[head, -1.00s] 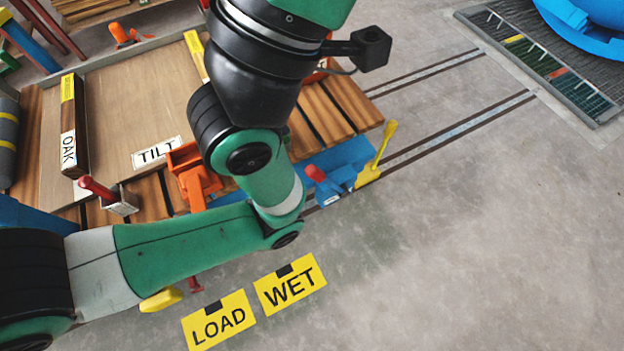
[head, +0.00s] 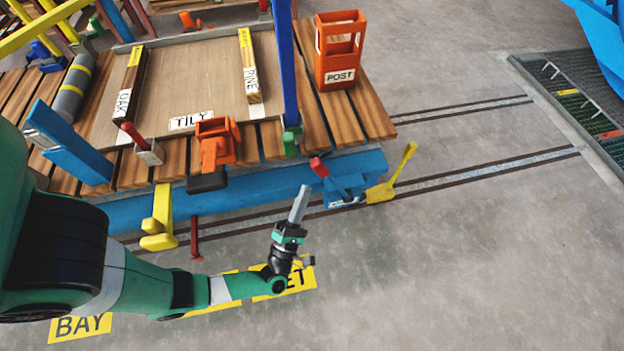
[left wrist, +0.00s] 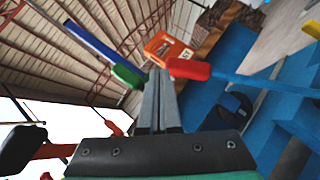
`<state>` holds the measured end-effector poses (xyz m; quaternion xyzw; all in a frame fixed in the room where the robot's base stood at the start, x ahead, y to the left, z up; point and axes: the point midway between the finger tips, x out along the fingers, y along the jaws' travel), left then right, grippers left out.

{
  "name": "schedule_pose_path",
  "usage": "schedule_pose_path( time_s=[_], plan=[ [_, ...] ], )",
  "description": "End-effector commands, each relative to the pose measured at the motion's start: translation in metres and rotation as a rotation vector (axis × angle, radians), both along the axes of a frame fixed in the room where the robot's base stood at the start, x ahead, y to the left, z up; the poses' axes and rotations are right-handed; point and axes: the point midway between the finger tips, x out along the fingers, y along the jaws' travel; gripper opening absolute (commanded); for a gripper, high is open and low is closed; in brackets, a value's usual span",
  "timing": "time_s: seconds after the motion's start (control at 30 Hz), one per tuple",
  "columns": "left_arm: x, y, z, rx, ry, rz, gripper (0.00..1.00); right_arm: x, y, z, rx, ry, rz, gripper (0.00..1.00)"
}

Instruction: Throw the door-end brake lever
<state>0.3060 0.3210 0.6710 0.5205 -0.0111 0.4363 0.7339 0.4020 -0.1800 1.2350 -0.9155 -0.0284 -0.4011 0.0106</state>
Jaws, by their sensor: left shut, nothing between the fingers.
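A lever with a red grip (head: 319,167) stands on a blue bracket (head: 346,186) at the right end of the cart's near blue side beam; I take it for the door-end brake lever. In the left wrist view the red grip (left wrist: 188,68) shows just beyond and right of my fingertips, with its blue bar running right. I cannot tell whether they touch. My left gripper (head: 302,193) is shut and empty, pointing up, just in front of and left of the lever in the head view. My right gripper is not in view.
A yellow pedal-like lever (head: 391,184) stands right of the bracket. A blue post with a green foot (head: 291,140) rises left of it. An orange POST box (head: 339,52) and an orange clamp (head: 215,143) are on the cart's deck. The floor at right is open between rails.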

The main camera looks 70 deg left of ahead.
Motion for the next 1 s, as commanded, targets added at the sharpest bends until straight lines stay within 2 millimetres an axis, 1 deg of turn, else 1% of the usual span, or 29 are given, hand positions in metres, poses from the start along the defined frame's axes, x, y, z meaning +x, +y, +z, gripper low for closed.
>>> schedule_pose_path(
  time_s=[0.03,0.1,0.2,0.3,0.63,0.77,0.87,1.0],
  plan=[
    [-0.023,0.002,-0.026,0.004,0.093,-0.002,0.0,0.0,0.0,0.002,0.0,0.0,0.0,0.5],
    [-0.05,0.004,-0.051,0.015,0.191,-0.008,0.0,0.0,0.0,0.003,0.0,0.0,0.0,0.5],
    [-0.074,0.005,-0.065,0.025,0.255,-0.017,0.0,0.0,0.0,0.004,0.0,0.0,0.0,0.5],
    [-0.083,0.006,-0.069,0.029,0.279,-0.021,0.0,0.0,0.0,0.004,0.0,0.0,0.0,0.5],
    [-0.082,0.005,-0.069,0.029,0.279,-0.023,0.0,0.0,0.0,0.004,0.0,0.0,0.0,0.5],
    [-0.079,0.008,-0.067,0.028,0.276,-0.021,0.0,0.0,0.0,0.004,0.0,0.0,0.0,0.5],
    [-0.073,0.013,-0.064,0.028,0.273,-0.02,0.0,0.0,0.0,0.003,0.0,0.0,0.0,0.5],
    [-0.061,0.025,-0.06,0.028,0.276,-0.013,0.0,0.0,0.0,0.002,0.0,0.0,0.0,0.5]
  ],
)
